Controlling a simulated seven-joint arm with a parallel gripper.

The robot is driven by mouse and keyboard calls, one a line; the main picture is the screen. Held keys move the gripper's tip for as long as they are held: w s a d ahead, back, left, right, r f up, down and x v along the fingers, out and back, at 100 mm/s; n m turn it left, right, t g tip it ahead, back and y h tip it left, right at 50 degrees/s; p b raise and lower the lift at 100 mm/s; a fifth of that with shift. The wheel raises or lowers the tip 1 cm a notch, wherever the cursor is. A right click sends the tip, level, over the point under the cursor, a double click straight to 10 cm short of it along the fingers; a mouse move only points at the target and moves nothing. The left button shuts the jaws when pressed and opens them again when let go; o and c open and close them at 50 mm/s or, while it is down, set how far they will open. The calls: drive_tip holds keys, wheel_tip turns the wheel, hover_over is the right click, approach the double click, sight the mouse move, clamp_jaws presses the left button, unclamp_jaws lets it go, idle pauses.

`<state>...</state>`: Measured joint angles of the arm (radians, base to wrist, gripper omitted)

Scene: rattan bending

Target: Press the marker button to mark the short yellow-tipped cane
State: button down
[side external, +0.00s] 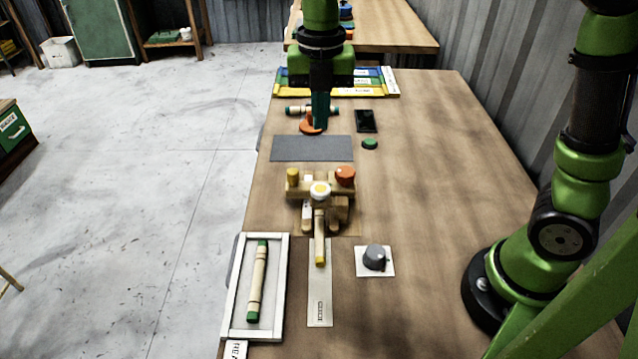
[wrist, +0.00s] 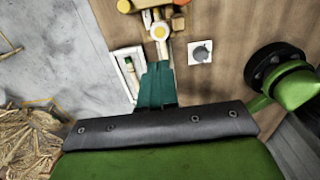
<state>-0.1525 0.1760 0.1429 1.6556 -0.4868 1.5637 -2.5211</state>
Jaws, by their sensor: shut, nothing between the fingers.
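The short yellow-tipped cane (side external: 320,244) points toward the side camera, its yellow tip over a pale strip. Its other end is at the wooden jig (side external: 297,188), hidden under a round white-and-yellow button-like cap (side external: 320,189). The cap also shows in the wrist view (wrist: 160,32). A red-orange knob (side external: 345,174) and a yellow peg (side external: 292,175) stand on the jig. I cannot tell for sure which part is the marker button. My gripper (side external: 320,128) is shut and empty, behind the jig, near an orange disc (side external: 308,128); its teal fingers show in the wrist view (wrist: 157,66).
A white-framed tray (side external: 237,285) holds a green-tipped cane (side external: 257,280). A grey dial (side external: 375,257) sits right of the strip (side external: 319,305). A grey mat (side external: 312,149), green button (side external: 369,144) and black device (side external: 366,120) lie behind the jig. The table's right side is mostly clear.

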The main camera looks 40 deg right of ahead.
sight(321, 189)
wheel_tip(321, 189, down, 14)
drive_tip(key=shift+f, duration=0.1)
idle(0.5)
drive_tip(key=shift+f, duration=1.15)
wheel_tip(321, 189, up, 15)
drive_tip(key=shift+f, duration=0.1)
idle(0.6)
